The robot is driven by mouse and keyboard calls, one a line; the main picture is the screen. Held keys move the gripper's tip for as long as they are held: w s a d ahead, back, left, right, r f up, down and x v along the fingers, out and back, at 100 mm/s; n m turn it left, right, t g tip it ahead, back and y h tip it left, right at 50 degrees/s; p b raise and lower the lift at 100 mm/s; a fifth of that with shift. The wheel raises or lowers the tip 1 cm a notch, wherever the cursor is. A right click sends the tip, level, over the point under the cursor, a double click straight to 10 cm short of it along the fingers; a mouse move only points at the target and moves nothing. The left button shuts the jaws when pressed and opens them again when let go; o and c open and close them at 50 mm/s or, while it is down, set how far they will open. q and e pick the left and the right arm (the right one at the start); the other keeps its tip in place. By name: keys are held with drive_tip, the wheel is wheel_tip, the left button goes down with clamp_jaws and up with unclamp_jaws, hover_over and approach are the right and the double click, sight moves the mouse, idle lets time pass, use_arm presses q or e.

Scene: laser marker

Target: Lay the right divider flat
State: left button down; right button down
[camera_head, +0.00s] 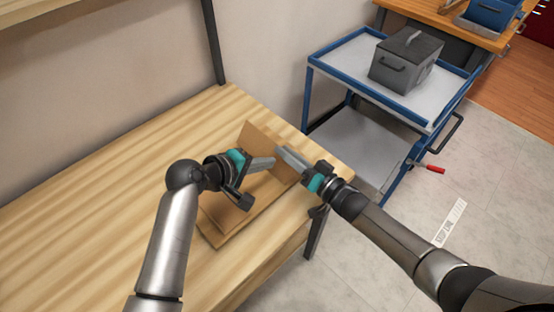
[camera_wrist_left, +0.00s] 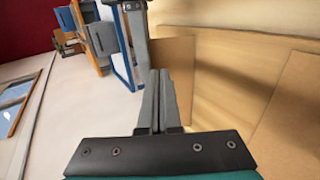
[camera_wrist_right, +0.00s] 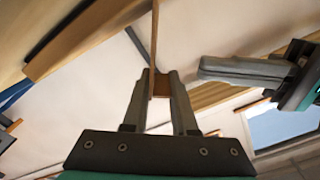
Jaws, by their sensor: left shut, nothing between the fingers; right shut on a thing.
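A thin tan divider panel (camera_head: 258,138) stands up from the table near its right end. My right gripper (camera_head: 281,150) is shut on the panel's edge. The right wrist view shows the thin panel (camera_wrist_right: 155,45) edge-on between the fingers (camera_wrist_right: 157,80). My left gripper (camera_head: 272,162) is shut and empty, close beside the panel on its near side. In the left wrist view its fingers (camera_wrist_left: 160,75) are together, with the panel (camera_wrist_left: 172,62) just beyond. Another tan board (camera_head: 232,232) lies low at the front, partly hidden by my left gripper.
The wooden table (camera_head: 110,190) has free room on the left. A blue-edged trolley (camera_head: 345,72) stands beyond the table's right end, with a grey lidded box (camera_head: 405,62) on top. A wall rises behind the table, with a dark post (camera_head: 213,45) at its back edge.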

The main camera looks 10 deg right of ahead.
sight(277, 173)
use_arm(q)
drive_tip(key=shift+x, duration=2.35)
use_arm(e)
drive_tip(key=shift+a, duration=0.1)
